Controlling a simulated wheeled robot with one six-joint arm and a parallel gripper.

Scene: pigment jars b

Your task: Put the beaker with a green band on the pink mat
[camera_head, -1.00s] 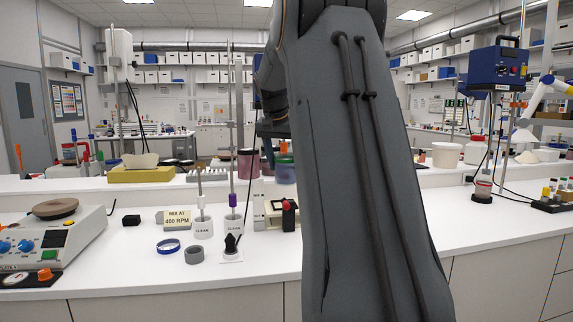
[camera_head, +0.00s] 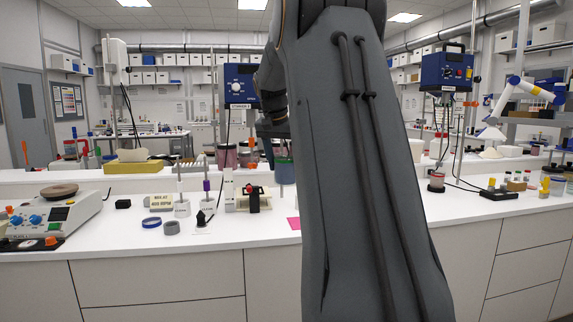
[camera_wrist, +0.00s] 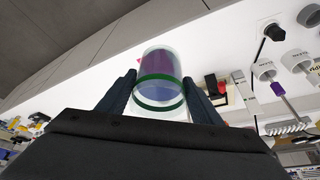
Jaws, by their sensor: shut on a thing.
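The clear beaker with a green band (camera_wrist: 158,78) is between the fingertips of my gripper (camera_wrist: 158,86) in the wrist view, and my gripper is shut on it. A purple tint shows through its wall. In the head view the beaker (camera_head: 285,171) hangs below my gripper (camera_head: 277,131), left of my arm, and looks to be in the air. The pink mat (camera_head: 294,223) lies on the white bench, lower in the picture than the beaker. My arm may hide part of the mat.
On the white bench (camera_head: 260,232), a black and red device (camera_head: 255,199) stands left of the mat. Two white-based stands, a blue ring (camera_head: 151,222), a grey ring (camera_head: 172,228) and a hotplate (camera_head: 55,215) are further left.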

